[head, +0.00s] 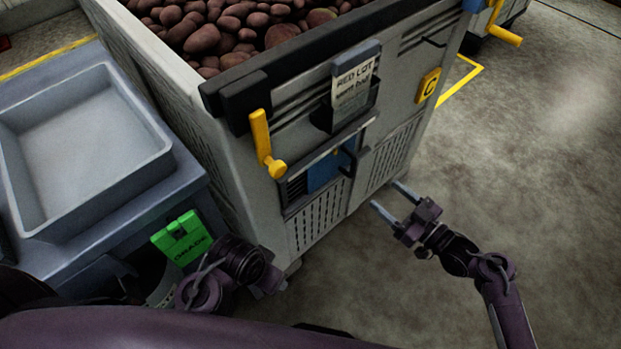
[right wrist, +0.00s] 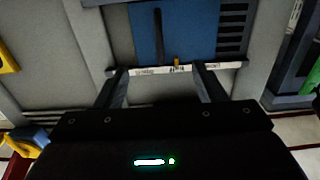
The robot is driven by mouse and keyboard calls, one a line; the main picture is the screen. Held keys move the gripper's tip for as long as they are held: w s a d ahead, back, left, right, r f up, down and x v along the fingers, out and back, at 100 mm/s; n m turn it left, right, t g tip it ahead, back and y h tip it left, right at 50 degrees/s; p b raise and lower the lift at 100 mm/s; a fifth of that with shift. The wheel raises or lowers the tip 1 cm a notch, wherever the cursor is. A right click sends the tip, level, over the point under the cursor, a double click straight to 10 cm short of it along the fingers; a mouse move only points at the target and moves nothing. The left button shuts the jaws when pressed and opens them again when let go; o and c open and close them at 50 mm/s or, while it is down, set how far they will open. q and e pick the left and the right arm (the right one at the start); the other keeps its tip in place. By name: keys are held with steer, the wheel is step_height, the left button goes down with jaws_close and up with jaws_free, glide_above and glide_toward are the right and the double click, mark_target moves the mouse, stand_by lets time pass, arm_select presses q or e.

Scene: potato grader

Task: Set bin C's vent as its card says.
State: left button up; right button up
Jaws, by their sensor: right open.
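Bin C (head: 228,150) is a grey slatted crate with a yellow C plate (head: 428,86). Its card (head: 354,82) reads "RED LOT"; the smaller line below seems to end in "half" but is blurred. The vent has a blue shutter (head: 325,172) with a dark upright handle, and dark slats show beside it. In the right wrist view the shutter (right wrist: 190,30) has a pale scale strip (right wrist: 150,71) with a small yellow pointer; its markings are too small to read. My right gripper (head: 386,198) is open and empty, apart from the bin front, low and right of the vent.
Potatoes (head: 240,30) fill the bin. A yellow lever (head: 262,140) sticks out at its left front. A grey tray (head: 85,140) and a green tag (head: 182,240) are at left. My left arm is low beside them, its fingers unseen. Floor at right is clear.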

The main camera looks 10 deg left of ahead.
steer(key=p+v, duration=0.2)
steer(key=v, duration=0.8)
steer(key=shift+s+d, duration=0.25)
steer(key=shift+d, duration=0.05)
steer(key=shift+f, duration=0.1)
